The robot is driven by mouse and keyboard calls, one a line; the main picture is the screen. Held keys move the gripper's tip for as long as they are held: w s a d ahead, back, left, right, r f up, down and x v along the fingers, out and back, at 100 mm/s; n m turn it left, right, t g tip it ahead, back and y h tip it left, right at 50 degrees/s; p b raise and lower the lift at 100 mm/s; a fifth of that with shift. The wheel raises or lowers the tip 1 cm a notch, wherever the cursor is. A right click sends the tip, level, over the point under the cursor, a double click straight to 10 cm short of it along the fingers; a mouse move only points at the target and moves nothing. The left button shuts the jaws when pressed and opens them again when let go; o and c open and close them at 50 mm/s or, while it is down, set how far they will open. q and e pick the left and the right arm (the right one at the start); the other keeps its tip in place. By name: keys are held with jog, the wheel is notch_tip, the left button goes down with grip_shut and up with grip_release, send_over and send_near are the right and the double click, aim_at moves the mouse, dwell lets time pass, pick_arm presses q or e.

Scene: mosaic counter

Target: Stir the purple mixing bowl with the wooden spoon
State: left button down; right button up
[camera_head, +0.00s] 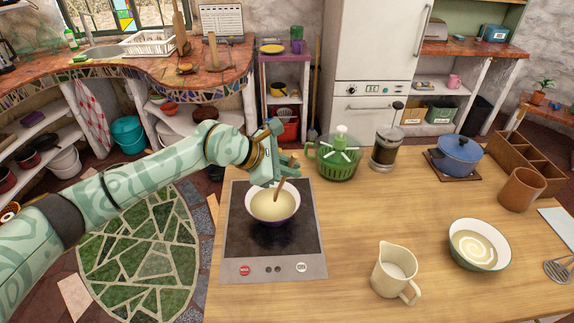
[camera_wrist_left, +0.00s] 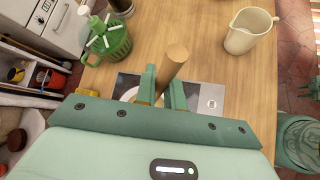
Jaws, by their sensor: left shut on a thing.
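The purple mixing bowl (camera_head: 271,217) stands on the black cooktop and holds a pale cream mixture. My left gripper (camera_head: 282,174) is above the bowl, shut on the wooden spoon (camera_head: 280,187). The spoon slants down into the bowl, and its lower end is hidden in the mixture. In the left wrist view the spoon handle (camera_wrist_left: 174,62) stands up between the two green fingers (camera_wrist_left: 163,88). Only a bit of the bowl's pale rim (camera_wrist_left: 130,94) shows there, behind the fingers. My right gripper is not in view.
The cooktop (camera_head: 245,249) sits at the table's left edge. A green basket (camera_head: 334,163) and a French press (camera_head: 386,150) stand behind right of the bowl. A cream pitcher (camera_head: 393,271), a white bowl (camera_head: 480,262) and a blue pot (camera_head: 458,152) stand to the right. Mid-table is clear.

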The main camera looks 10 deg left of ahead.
pick_arm(q)
jog(key=shift+s+d+r+p, duration=0.2)
jog(key=shift+r+p, duration=0.15)
jog(key=shift+r, duration=0.3)
jog(key=shift+r+p, duration=1.35)
jog(key=shift+r, duration=0.65)
jog(key=shift+f, duration=0.1)
